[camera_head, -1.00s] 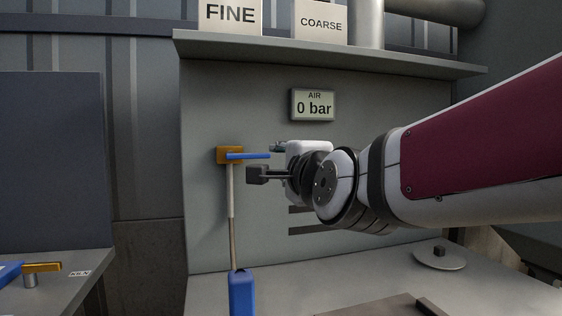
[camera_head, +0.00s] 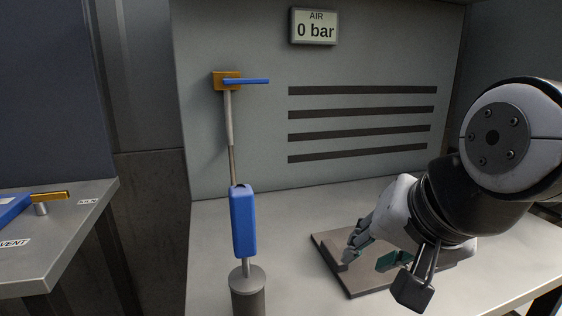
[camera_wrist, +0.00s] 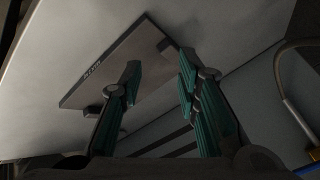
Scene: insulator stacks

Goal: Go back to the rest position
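My gripper (camera_head: 368,256) is at the lower right in the head view, with its fingers apart, above or in front of a dark flat plate (camera_head: 355,286) on the bench. In the wrist view my gripper (camera_wrist: 160,68) shows two teal-padded fingers with an empty gap between them. The same plate (camera_wrist: 100,78), with an unreadable label, lies beyond the fingers. My gripper is well away from the blue valve handle (camera_head: 247,81), which lies level on its orange valve body (camera_head: 222,82) on the back panel.
An air display (camera_head: 315,27) on the panel reads 0 bar. A side bench (camera_head: 70,235) at left carries another blue lever (camera_head: 12,209). Dark slots (camera_head: 362,112) line the panel.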

